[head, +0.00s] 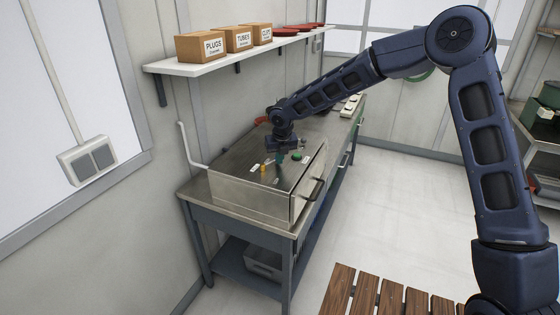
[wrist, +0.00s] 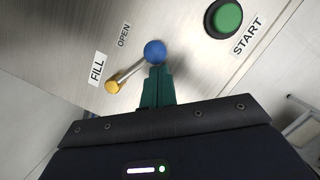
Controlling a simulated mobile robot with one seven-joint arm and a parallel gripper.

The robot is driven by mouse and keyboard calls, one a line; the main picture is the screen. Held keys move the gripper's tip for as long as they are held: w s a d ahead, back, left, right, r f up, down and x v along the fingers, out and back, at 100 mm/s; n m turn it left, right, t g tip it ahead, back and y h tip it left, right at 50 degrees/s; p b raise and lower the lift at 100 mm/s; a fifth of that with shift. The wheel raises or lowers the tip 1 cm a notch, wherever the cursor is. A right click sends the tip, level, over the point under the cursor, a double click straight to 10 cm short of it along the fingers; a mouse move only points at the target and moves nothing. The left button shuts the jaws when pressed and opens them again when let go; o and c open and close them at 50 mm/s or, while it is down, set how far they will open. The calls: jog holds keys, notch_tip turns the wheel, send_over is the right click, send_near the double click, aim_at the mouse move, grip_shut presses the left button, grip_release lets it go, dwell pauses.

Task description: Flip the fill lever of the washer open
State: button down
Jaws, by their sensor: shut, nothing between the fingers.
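The washer (head: 240,188) is a low steel box on a bench. Its fill lever (wrist: 131,71) is a short metal bar on the top panel, with a yellow end (wrist: 112,87) beside the FILL label (wrist: 97,68) and a blue ball (wrist: 155,52) at the other end. The OPEN label (wrist: 124,35) lies off to one side of the bar, left of the ball in the wrist view. My gripper (wrist: 155,72) is shut and empty. Its green fingertips are right by the blue ball; I cannot tell whether they touch. In the head view my gripper (head: 280,163) points down over the panel.
A green START button (wrist: 228,16) with its label sits right of the lever in the wrist view. A dark handle (head: 313,188) is on the washer's front. A wall shelf (head: 215,63) with boxes hangs above. Open floor lies right of the bench.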

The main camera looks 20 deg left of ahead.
jog(key=shift+w+a, duration=0.2)
jog(key=shift+a, duration=0.05)
dwell(0.3)
jog(key=shift+s+d, duration=0.1)
jog(key=shift+s+d, duration=0.25)
jog(key=shift+s+d+r, duration=0.35)
jog(key=shift+s+d, duration=0.25)
jog(key=shift+s+d+r, duration=0.3)
jog(key=shift+s+d, duration=0.3)
jog(key=v, duration=0.8)
jog(key=shift+r, duration=0.3)
jog(key=shift+d, duration=0.1)
